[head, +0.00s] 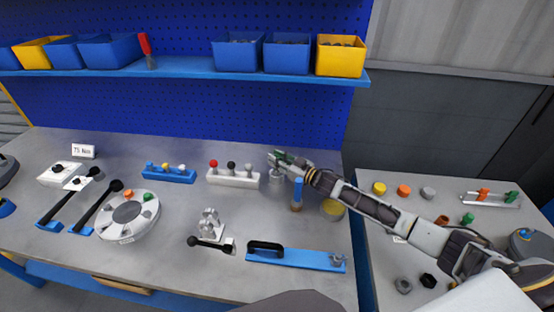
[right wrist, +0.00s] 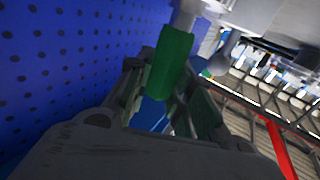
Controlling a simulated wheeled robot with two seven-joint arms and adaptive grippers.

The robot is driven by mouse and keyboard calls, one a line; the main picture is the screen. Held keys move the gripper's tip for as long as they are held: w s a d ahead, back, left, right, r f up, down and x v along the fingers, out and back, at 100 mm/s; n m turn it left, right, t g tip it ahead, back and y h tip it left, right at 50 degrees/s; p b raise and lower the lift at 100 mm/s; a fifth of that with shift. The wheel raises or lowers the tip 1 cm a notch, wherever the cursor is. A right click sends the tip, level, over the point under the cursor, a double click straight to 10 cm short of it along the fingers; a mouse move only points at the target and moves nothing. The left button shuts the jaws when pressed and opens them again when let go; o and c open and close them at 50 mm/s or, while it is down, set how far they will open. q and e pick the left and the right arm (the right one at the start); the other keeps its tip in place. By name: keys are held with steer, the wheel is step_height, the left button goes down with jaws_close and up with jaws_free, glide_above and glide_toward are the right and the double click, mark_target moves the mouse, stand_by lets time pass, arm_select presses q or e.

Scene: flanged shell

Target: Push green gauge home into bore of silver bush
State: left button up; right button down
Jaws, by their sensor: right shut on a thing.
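My right gripper (head: 279,158) reaches in from the right, over the back right of the grey bench. It is shut on the green gauge (head: 285,155). In the right wrist view the green gauge (right wrist: 173,62) lies between the fingers, with a pale silver end (right wrist: 185,14) pointing to the top edge. A silver bush (head: 277,179) stands on the bench just below the gripper in the head view. The gripper hides the bush's top, so I cannot tell whether the gauge's end is in the bore. My left gripper is not in view.
A blue upright post (head: 297,195) stands close to the right of the bush. A white block with coloured knobs (head: 233,180) is close on its left. A yellow-topped round part (head: 333,209) lies under my forearm. A blue shelf (head: 190,68) with bins hangs behind.

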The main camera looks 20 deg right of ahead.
steer(key=shift+f, duration=0.3)
steer(key=c, duration=1.2)
jaws_free()
steer(key=shift+s+d, duration=0.15)
steer(key=shift+s, duration=0.05)
steer(key=shift+v, duration=3.5)
steer(key=shift+r, duration=0.15)
